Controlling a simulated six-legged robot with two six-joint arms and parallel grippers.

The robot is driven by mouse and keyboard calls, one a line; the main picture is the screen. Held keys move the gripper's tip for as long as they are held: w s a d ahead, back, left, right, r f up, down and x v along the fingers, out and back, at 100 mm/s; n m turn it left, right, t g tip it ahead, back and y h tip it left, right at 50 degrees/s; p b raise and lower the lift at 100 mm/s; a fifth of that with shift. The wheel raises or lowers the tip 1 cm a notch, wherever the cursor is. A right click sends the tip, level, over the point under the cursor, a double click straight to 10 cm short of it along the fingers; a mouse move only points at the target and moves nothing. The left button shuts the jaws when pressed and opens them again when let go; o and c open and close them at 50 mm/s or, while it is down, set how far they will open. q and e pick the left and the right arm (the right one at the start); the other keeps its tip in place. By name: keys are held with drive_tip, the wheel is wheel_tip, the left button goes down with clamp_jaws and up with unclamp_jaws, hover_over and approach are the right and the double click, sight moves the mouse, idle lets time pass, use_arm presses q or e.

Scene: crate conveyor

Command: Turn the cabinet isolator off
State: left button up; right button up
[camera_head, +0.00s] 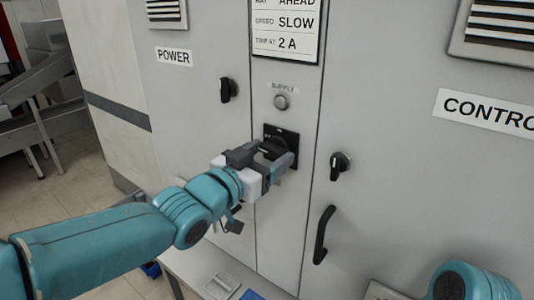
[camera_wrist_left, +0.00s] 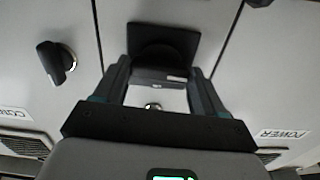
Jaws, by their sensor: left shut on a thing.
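The cabinet isolator (camera_head: 284,134) is a black square plate with a black rotary handle on the grey cabinet's middle panel, below the SUPPLY lamp. My left gripper (camera_head: 277,160) is at the isolator, its fingers to either side of the handle and shut on it. In the left wrist view the isolator plate (camera_wrist_left: 185,37) is at the top, and the black handle (camera_wrist_left: 158,74) with a small white mark sits between the fingertips of my left gripper (camera_wrist_left: 160,80). The fingers hide part of the handle, and its pointing direction is hard to read. My right gripper is out of view.
A SUPPLY lamp (camera_head: 281,102) is above the isolator. Black latches stand left (camera_head: 228,90) and right (camera_head: 340,164) of it, with a black door handle (camera_head: 323,235) at lower right. A ledge (camera_head: 221,286) runs below. POWER (camera_head: 174,56) and CONTROL labels mark the doors.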

use_arm(q)
drive_tip(key=shift+f+n, duration=0.15)
drive_tip(key=shift+n, duration=0.15)
idle(0.4)
drive_tip(key=o, duration=1)
drive_tip(key=shift+o, duration=0.2)
drive_tip(key=shift+s, duration=0.1)
drive_tip(key=shift+s+a, duration=0.3)
drive_tip(key=b+v, duration=0.1)
drive_tip(key=v, duration=1.4)
drive_tip(key=shift+s, duration=0.2)
drive_tip(key=shift+a, duration=0.1)
